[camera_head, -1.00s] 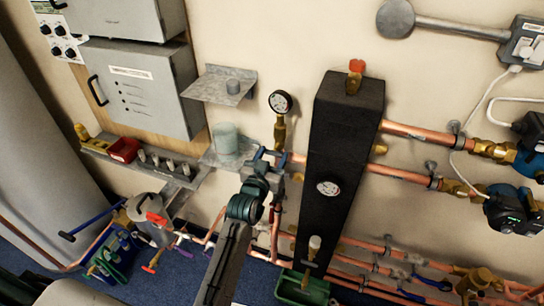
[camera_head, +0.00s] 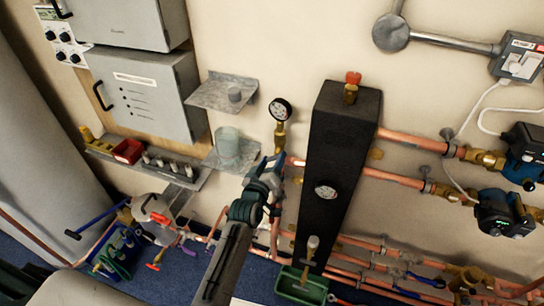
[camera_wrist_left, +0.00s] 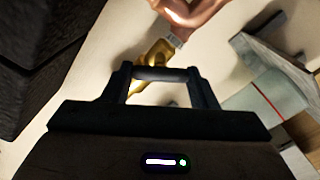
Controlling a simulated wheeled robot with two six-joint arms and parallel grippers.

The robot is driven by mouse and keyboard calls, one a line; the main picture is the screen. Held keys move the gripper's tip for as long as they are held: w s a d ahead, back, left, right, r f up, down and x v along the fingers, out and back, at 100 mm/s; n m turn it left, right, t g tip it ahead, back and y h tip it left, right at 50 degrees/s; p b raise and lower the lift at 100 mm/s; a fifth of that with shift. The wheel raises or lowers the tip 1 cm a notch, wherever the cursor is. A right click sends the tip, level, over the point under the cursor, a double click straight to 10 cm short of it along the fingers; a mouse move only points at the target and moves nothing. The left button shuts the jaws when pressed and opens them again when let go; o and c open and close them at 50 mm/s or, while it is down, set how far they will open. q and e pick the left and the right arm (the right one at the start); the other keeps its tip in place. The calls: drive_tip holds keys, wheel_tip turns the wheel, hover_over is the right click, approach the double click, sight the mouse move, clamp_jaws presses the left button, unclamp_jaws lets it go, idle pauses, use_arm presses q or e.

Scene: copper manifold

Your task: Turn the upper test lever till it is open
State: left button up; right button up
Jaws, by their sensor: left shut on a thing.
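My left gripper (camera_head: 272,164) is at the pipework left of the tall black block, just below the upper pressure gauge. In the left wrist view, its two fingers (camera_wrist_left: 162,88) are closed on a short dark bar, which I take to be the upper test lever (camera_wrist_left: 160,74). A brass valve body (camera_wrist_left: 152,62) lies just behind the bar. In the head view the gripper hides the lever, so its exact angle cannot be told there. My right gripper is not in view.
The black block (camera_head: 335,150) stands close to the right of my gripper. The gauge (camera_head: 280,109) sits above it. A shelf with a grey-green cup (camera_head: 227,142) is close on the left. Copper pipes (camera_head: 400,178) run right, and a green tray (camera_head: 301,287) is below.

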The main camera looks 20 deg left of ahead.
use_arm(q)
drive_tip(key=n+p, duration=0.1)
drive_tip(key=n, duration=0.1)
drive_tip(key=shift+r+n, duration=0.1)
drive_tip(key=shift+n, duration=0.3)
drive_tip(key=n+p, duration=0.1)
drive_tip(key=n, duration=0.1)
drive_tip(key=shift+n+p, duration=0.3)
drive_tip(key=shift+n, duration=0.1)
drive_tip(key=n, duration=0.3)
drive_tip(key=shift+p, duration=0.35)
drive_tip(key=shift+n, duration=1)
drive_tip(key=o, duration=1)
drive_tip(key=shift+s+a+b, duration=0.2)
drive_tip(key=shift+s+b, duration=0.75)
drive_tip(key=shift+s, duration=4.45)
